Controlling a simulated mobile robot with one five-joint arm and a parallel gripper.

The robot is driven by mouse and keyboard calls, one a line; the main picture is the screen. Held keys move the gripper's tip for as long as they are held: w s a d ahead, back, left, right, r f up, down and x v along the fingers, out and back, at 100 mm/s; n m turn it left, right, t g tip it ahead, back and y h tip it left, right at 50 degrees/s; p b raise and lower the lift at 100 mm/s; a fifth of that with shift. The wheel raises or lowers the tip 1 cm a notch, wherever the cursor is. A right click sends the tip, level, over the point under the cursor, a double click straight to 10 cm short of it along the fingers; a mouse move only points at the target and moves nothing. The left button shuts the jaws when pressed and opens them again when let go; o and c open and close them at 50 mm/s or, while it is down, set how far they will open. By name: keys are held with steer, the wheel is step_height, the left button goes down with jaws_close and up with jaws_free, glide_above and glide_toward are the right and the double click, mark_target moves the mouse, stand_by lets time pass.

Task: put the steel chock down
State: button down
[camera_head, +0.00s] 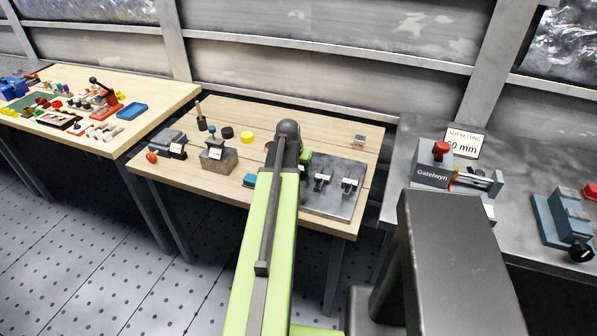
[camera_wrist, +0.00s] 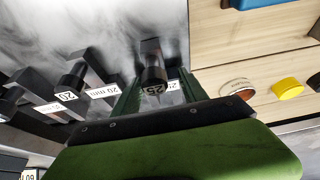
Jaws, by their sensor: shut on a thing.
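My gripper (camera_wrist: 156,88) shows green jaws in the wrist view, closed around a dark steel piece (camera_wrist: 152,72) with a round end marked 25, which I take for the steel chock. It is over or on the grey metal plate (camera_wrist: 125,22); I cannot tell whether its underside touches. In the head view my arm hides the chock and most of the gripper (camera_head: 305,160), at the left edge of the plate (camera_head: 328,207).
Similar dark pieces marked 20 (camera_wrist: 70,80) stand beside it on the plate. A yellow disc (camera_head: 247,137), a black disc (camera_head: 227,132) and a grey block (camera_head: 217,159) stand on the wooden table. A Gatelwyn device (camera_head: 432,173) is on the right bench.

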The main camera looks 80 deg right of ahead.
steer(key=shift+f, duration=0.2)
steer(key=c, duration=0.6)
jaws_free()
steer(key=shift+r, duration=0.1)
steer(key=shift+r, duration=0.1)
steer(key=p+v, duration=1.1)
steer(key=v, duration=0.1)
steer(key=shift+r, duration=0.15)
steer(key=shift+w, duration=0.1)
